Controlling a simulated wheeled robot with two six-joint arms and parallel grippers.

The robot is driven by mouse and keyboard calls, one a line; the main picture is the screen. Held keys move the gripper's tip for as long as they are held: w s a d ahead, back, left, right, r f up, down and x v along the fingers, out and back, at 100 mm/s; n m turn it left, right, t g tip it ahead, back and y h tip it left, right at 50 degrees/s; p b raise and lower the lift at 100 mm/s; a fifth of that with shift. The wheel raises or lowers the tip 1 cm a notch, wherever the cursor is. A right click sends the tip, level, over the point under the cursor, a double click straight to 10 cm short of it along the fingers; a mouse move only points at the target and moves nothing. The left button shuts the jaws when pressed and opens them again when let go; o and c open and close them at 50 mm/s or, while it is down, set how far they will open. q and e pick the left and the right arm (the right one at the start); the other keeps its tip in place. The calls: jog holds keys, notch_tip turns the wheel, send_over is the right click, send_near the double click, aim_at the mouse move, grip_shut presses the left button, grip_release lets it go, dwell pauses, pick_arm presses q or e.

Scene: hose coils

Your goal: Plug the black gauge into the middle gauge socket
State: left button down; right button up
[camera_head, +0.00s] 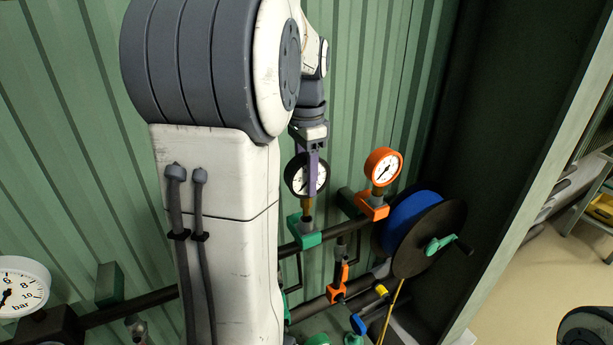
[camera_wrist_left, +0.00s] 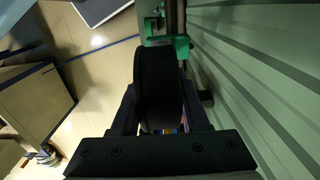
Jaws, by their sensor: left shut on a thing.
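The black gauge (camera_head: 296,180) has a white dial and a brass stem pointing down. My left gripper (camera_head: 312,165) is shut on it, with a finger across the dial. In the left wrist view the gauge (camera_wrist_left: 154,85) is seen edge-on between the fingers. The green gauge socket (camera_head: 305,236) on the dark pipe is directly below the stem, between the white gauge and the orange gauge. The stem's lower end is at the socket's grey top; I cannot tell whether it is inside. The socket also shows in the wrist view (camera_wrist_left: 172,43).
An orange gauge (camera_head: 383,166) stands in an orange socket (camera_head: 372,208) to the right. A white gauge (camera_head: 20,287) is at far left. A blue hose reel (camera_head: 412,215) with a green crank is at right. Green corrugated wall (camera_head: 80,130) lies close behind.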

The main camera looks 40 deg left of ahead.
pick_arm(q)
jog(key=shift+f+b, duration=1.25)
jog(key=shift+f, duration=0.55)
jog(key=shift+c, duration=1.6)
grip_release()
jog(key=shift+r, duration=0.25)
jog(key=shift+r+p, duration=1.9)
jog(key=shift+p, duration=0.15)
jog(key=shift+r, duration=0.15)
